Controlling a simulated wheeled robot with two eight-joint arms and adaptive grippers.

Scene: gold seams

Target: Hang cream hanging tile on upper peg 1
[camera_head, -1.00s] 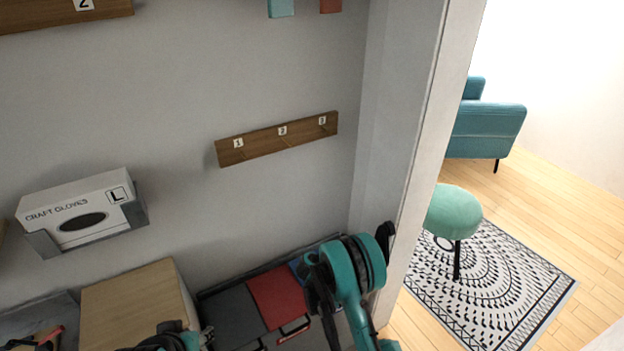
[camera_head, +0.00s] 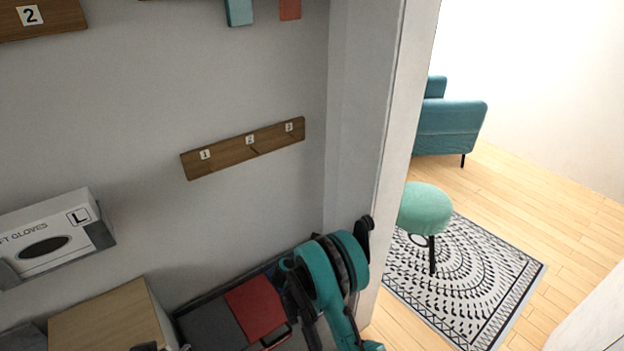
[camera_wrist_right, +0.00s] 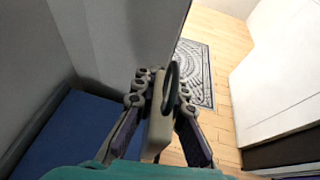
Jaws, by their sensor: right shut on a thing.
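My right gripper (camera_wrist_right: 160,90) shows in the right wrist view. It is shut on the cream hanging tile (camera_wrist_right: 158,132), which is seen nearly edge-on with a dark ring at its top. In the head view my right arm shows at the bottom, but the tile cannot be made out there. A wooden board (camera_head: 40,18) with a label 2 is cut off at the top left; no upper label 1 is in view. A lower peg board (camera_head: 228,151) carries labels 1, 2 and 3, with no tile on it.
A glove box (camera_head: 60,222) is on the wall at left, above a wooden box (camera_head: 105,318). A red panel (camera_head: 256,306) lies near my right arm. A wall edge (camera_head: 395,150) stands at right.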

